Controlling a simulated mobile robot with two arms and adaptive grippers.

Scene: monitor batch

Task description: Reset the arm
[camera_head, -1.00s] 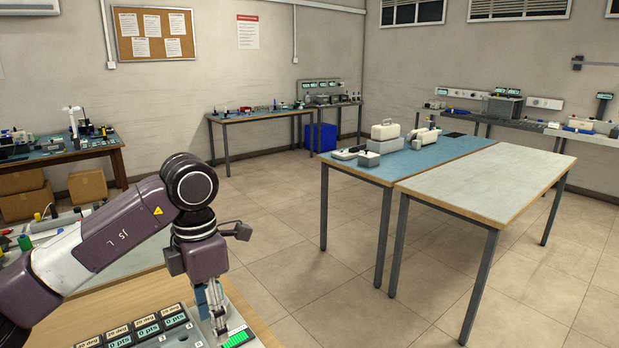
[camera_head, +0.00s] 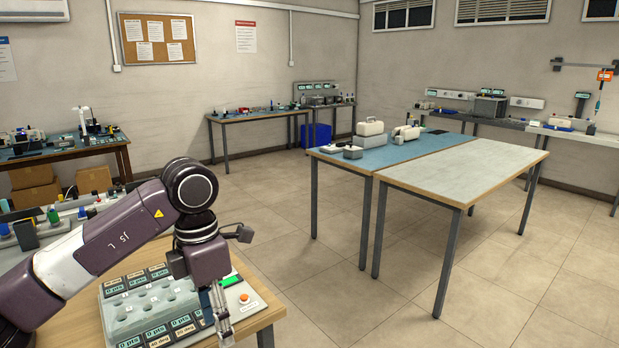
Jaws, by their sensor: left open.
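My left arm comes in from the left, purple and white, bent at a dark round joint. My left gripper (camera_head: 222,318) points down at the lower middle-left, over the right part of a grey device. It is open, and I see nothing between its fingers. The device (camera_head: 128,305) has several round wells, small displays reading "0 pts" and "20 deg", a green strip and an orange button (camera_head: 244,297). It stands on a wooden-topped table (camera_head: 262,306). Whether the fingertips touch the device I cannot tell. My right gripper is not in view.
A pale-topped table (camera_head: 470,170) and a blue-topped table with white cases (camera_head: 370,128) stand at centre right. Workbenches line the walls, with a blue bin (camera_head: 318,135) under one. Cardboard boxes (camera_head: 35,195) sit at the left. The tiled floor (camera_head: 400,300) between is clear.

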